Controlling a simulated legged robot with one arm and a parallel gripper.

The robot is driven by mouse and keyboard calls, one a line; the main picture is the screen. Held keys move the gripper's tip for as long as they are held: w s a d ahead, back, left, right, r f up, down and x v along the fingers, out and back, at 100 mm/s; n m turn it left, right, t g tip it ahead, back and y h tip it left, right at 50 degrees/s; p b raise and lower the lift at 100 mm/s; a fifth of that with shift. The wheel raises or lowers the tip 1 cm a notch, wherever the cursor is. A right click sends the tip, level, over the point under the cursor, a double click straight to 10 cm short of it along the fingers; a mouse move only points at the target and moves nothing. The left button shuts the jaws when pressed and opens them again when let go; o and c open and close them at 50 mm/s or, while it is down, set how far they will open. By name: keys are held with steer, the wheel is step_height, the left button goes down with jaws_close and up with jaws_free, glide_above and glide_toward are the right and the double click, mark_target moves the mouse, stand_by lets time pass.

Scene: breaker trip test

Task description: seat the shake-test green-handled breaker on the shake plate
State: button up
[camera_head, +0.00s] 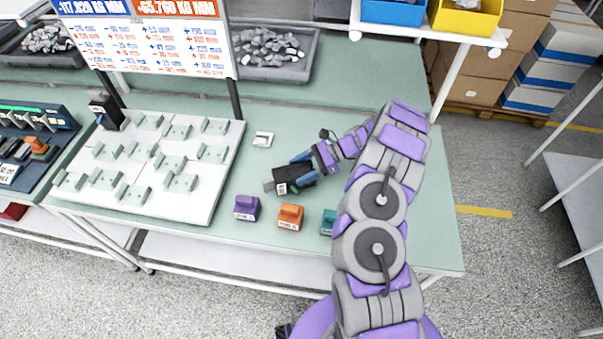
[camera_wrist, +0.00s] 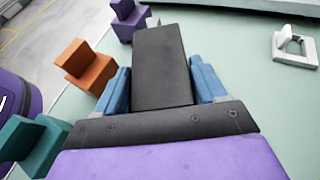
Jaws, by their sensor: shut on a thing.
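My gripper (camera_head: 294,176), with blue fingers, is shut on a black block-shaped breaker (camera_head: 286,181) above the green bench. In the wrist view the breaker's dark body (camera_wrist: 162,65) sits between the blue fingers (camera_wrist: 162,85) and points away from the wrist.
Purple (camera_head: 246,207) and orange (camera_head: 290,216) blocks stand in front of the gripper. A white board (camera_head: 215,165) with several pale brackets lies to the left, with a black device (camera_head: 105,112) at its back corner. A sign (camera_head: 150,45) stands behind. Bench right of my arm is clear.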

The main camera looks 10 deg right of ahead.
steer(key=shift+f, duration=0.85)
steer(key=shift+f, duration=0.15)
steer(key=o, duration=1.6)
steer(key=shift+o, duration=0.2)
steer(key=shift+f, duration=0.1)
steer(key=p+v, duration=0.2)
steer(key=v, duration=1.5)
steer(key=shift+w+r, duration=0.25)
steer(key=shift+w, duration=0.15)
steer(key=shift+d, duration=0.1)
